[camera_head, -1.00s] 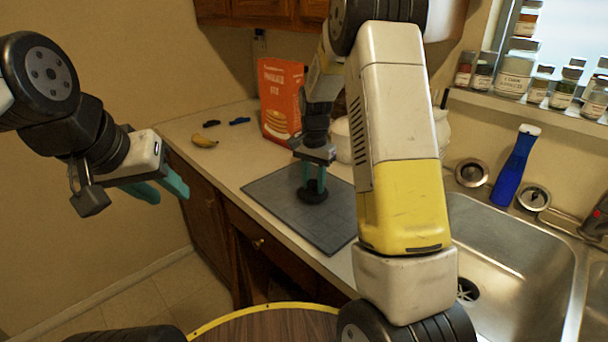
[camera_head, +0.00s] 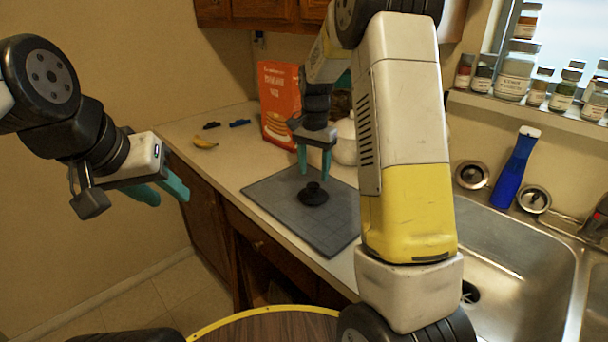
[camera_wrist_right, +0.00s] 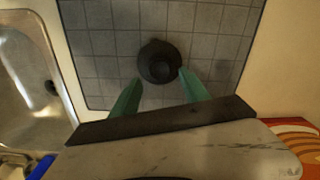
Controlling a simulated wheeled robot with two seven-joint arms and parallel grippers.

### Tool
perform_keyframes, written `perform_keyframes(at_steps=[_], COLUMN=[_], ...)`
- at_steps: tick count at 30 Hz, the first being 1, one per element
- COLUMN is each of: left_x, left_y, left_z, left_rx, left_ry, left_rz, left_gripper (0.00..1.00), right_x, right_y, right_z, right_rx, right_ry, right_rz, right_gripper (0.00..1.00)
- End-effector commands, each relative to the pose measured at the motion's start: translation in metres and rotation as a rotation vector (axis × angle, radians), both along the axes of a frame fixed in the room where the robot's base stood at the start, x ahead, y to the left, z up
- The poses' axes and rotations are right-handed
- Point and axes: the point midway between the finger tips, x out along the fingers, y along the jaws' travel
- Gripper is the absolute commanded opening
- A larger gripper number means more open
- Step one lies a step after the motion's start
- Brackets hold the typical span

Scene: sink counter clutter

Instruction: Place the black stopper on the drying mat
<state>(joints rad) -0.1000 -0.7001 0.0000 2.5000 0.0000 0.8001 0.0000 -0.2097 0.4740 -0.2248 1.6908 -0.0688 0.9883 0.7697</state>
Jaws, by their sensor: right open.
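The black stopper (camera_head: 313,193) rests on the grey drying mat (camera_head: 270,190), knob up, well inside the mat's edges. It also shows in the right wrist view (camera_wrist_right: 158,62), lying on the mat (camera_wrist_right: 105,60) just beyond the fingertips. My right gripper (camera_head: 315,168) is open and empty, above the stopper and apart from it. Its green fingers (camera_wrist_right: 158,92) stand on either side in the wrist view. My left gripper (camera_head: 168,192) is off to the left, away from the counter things, with two green fingers spread apart and nothing between them.
An orange pancake box (camera_head: 279,100) stands behind the mat, with a white pot (camera_head: 345,140) to its right. A banana (camera_head: 205,144) and small dark items lie at the back left. The steel sink (camera_head: 515,260) is to the right, with a blue bottle (camera_head: 514,165) behind it.

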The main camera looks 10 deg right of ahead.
Motion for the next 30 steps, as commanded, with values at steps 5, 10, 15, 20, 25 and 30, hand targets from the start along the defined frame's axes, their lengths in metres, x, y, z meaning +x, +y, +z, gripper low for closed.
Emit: perform_keyframes(at_steps=[5,10,15,20,25,30], left_x=[0.000,0.000,0.000,0.000,0.000,0.000], left_y=[0.000,0.000,0.000,0.000,0.000,0.000], left_z=[0.000,0.000,0.000,0.000,0.000,0.000], left_rx=[0.000,0.000,0.000,0.000,0.000,0.000], left_ry=[0.000,0.000,0.000,0.000,0.000,0.000], left_rz=[0.000,0.000,0.000,0.000,0.000,0.000], left_gripper=[0.36,0.36,0.36,0.36,0.36,0.36], right_x=[0.000,0.000,-0.008,-0.044,-0.101,-0.161], right_y=[0.000,0.000,-0.001,-0.002,0.000,0.005], right_z=[0.038,0.059,0.075,0.107,0.140,0.159], right_rx=[0.000,0.000,0.013,0.058,0.097,0.097], right_ry=[-0.003,-0.001,-0.017,-0.093,-0.216,-0.343], right_rz=[0.000,0.000,0.019,0.116,0.273,0.436], right_gripper=[0.53,0.53,0.53,0.53,0.53,0.53])
